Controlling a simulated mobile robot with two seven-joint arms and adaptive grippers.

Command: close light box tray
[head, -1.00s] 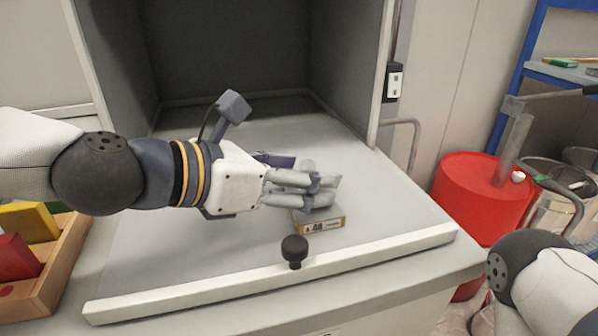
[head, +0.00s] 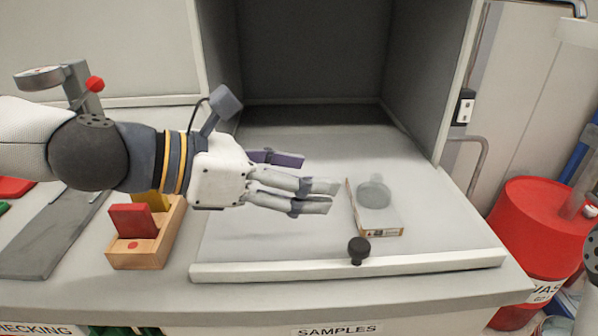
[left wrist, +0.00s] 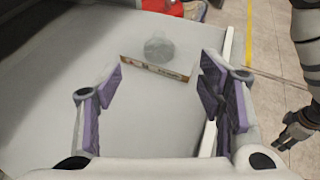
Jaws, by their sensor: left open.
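The light box tray (head: 425,263) is pulled out of the dark box (head: 310,50). It is a flat grey-white surface with a raised white front lip and a black knob (head: 358,250) at that lip.
A wooden rack (head: 150,245) with red and yellow blocks stands left of the tray. A red drum (head: 535,230) stands on the floor to the right. A metal handle (head: 478,155) is fixed beside the box opening. The tray front by the knob is clear.

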